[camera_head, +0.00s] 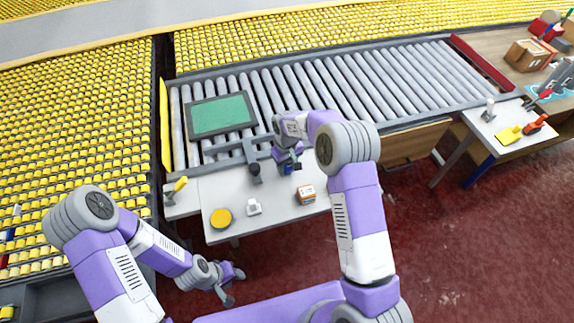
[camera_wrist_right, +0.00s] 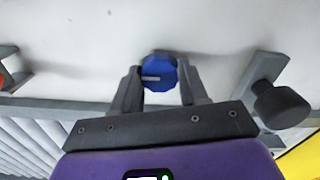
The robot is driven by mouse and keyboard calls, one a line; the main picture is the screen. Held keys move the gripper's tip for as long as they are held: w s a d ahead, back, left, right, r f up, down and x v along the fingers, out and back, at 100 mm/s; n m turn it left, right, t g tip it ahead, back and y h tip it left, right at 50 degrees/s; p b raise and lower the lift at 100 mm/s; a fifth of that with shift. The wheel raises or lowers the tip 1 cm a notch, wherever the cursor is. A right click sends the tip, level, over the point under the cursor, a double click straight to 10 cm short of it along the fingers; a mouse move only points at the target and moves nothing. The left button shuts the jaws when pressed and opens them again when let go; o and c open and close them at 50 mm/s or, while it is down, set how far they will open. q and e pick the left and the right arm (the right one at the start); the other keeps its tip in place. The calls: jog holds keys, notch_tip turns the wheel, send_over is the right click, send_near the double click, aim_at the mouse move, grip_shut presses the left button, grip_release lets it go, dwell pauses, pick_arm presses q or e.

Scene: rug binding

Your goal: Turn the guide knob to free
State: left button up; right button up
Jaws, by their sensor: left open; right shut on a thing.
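The guide knob is a blue faceted knob (camera_wrist_right: 158,72) with a white mark that points left in the right wrist view. My right gripper (camera_wrist_right: 160,90) has one finger on each side of the knob and is shut on it. In the head view my right gripper (camera_head: 288,165) is over the back of the white table, beside the roller bed, and mostly covers the knob. The label for free cannot be made out. My left gripper (camera_head: 232,286) is open and empty, low in front of the table, over the red floor.
A black round knob (camera_head: 254,170) on a grey bracket stands left of my right gripper. A yellow disc (camera_head: 221,218), a white block (camera_head: 253,207) and an orange-white box (camera_head: 306,194) sit on the table. A green panel (camera_head: 221,114) lies on the rollers.

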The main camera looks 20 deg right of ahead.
aim_at(287, 167)
jog(key=o, duration=1.1)
jog(key=shift+c, duration=0.2)
notch_tip(287, 167, up, 8)
jog(key=shift+f+p, duration=0.15)
jog(key=shift+p, duration=0.4)
